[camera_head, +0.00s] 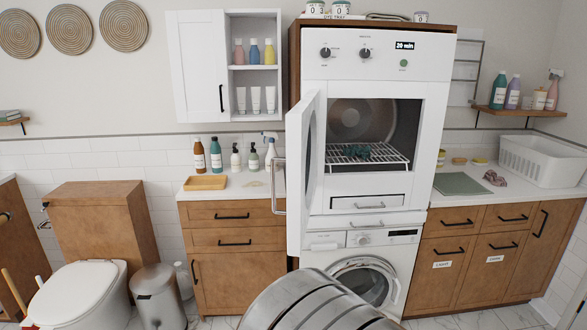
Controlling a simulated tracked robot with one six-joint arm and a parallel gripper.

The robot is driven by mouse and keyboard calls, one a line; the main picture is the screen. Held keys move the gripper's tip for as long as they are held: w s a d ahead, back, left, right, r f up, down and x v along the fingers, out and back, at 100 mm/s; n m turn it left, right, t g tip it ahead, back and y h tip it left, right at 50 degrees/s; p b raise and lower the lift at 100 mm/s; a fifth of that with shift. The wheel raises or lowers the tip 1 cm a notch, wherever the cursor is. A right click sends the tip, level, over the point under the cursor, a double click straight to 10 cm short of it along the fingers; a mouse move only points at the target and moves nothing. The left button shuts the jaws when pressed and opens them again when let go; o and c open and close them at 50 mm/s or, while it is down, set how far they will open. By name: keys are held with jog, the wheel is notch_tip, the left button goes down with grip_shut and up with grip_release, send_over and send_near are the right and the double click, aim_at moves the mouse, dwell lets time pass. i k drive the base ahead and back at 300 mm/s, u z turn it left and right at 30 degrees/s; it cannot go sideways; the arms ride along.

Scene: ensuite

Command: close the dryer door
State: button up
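The dryer (421,190) is a white unit built in above a washing machine, with two knobs, a green button and a display reading 20 min. Its white door (303,150) is hinged at the left side and stands wide open toward me, seen nearly edge on. The door's handle (278,186) is a grey bar on its left-hand face. A rounded metallic part of my own arm fills the bottom middle. My gripper's fingers are not in view.
The washing machine (363,278) with a round door stands below. Counters with bottles (216,154) and a white basket (541,160) flank the unit. A toilet (80,295) and metal bin (158,295) stand left. Some floor (480,319) shows at the bottom right.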

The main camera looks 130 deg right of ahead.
aim_at(302, 120)
jog(key=z, duration=4.8)
jog(key=i, duration=0.35)
jog(key=u, duration=0.15)
